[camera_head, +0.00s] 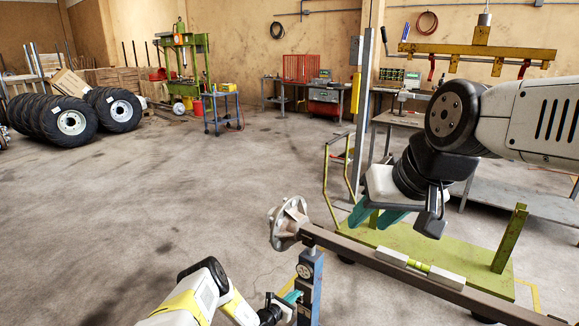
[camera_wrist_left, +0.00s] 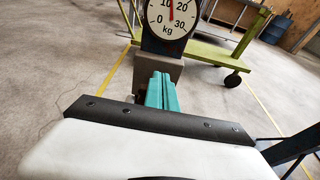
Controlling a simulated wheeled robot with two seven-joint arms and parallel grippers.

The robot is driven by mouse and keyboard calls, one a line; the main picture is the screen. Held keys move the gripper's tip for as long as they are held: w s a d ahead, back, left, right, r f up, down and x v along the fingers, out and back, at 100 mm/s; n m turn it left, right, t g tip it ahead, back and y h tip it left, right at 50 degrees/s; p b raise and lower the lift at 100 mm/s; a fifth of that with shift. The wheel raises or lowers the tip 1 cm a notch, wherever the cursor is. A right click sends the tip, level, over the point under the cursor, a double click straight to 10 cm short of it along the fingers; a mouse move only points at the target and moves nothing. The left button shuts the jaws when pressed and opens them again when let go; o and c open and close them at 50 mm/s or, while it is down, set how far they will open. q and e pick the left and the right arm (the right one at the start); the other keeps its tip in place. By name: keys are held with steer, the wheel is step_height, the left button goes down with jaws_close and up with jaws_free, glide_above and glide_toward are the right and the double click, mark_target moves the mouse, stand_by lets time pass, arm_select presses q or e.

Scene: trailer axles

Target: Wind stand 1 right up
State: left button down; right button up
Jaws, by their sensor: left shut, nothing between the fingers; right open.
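A blue stand (camera_head: 309,285) stands upright at the bottom centre of the head view, under the hub end of a brown axle beam (camera_head: 350,246). No number is readable on it. Its dial, marked in kg, shows in the left wrist view (camera_wrist_left: 171,17), with a red needle pointing nearly straight up. My left gripper (camera_head: 291,297) is shut and empty beside the stand. Its teal fingertips (camera_wrist_left: 160,92) are in front of the grey part below the dial; contact and any crank are unclear. My right gripper (camera_head: 378,216) is open and empty above the beam.
A wheel hub (camera_head: 288,222) ends the beam. A spirit level (camera_head: 425,266) lies on it. A green trolley (camera_head: 400,236) stands behind, with a post (camera_head: 509,239) at right. The floor left of the stand is clear.

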arm_select(q)
steer(key=shift+w+a, duration=0.1)
steer(key=shift+a, duration=0.05)
steer(key=shift+w+a+f, duration=0.1)
steer(key=shift+w+a, duration=0.3)
steer(key=shift+a, duration=0.15)
steer(key=shift+a+f, duration=0.15)
steer(key=shift+a, duration=0.05)
stand_by(0.3)
steer(key=shift+w, duration=0.1)
steer(key=s+a, duration=0.3)
steer(key=s, duration=0.1)
steer(key=shift+s+a+r, duration=0.35)
steer(key=shift+r, duration=0.1)
